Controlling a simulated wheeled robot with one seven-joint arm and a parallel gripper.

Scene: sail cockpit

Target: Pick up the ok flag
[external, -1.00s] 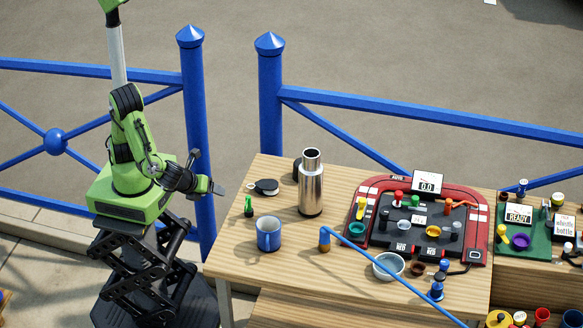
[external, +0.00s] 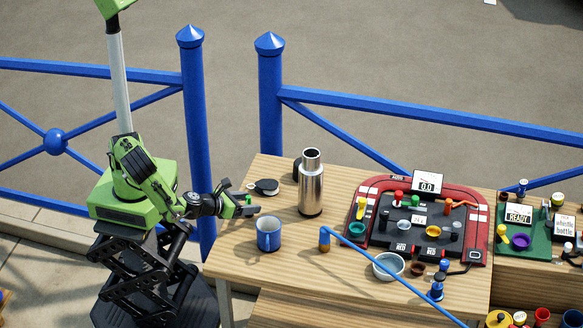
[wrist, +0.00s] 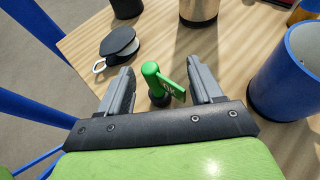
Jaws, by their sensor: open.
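The ok flag (wrist: 152,78) is a small green post with a green tab on a dark base. It stands upright on the wooden table in the wrist view. My gripper (wrist: 160,85) is open, with one grey finger on each side of the flag. I see a gap on the left; the right finger is close to the tab, and I cannot tell whether they touch. In the external view my gripper (external: 253,204) is low over the table's left end and mostly hides the flag, with a bit of green (external: 249,199) showing.
A blue mug (external: 268,236) stands just in front of the gripper, at the right in the wrist view (wrist: 287,75). A black pouch with a clip (external: 266,187) lies behind. A steel bottle (external: 311,185) stands to the right. The red-edged board (external: 479,225) is farther right.

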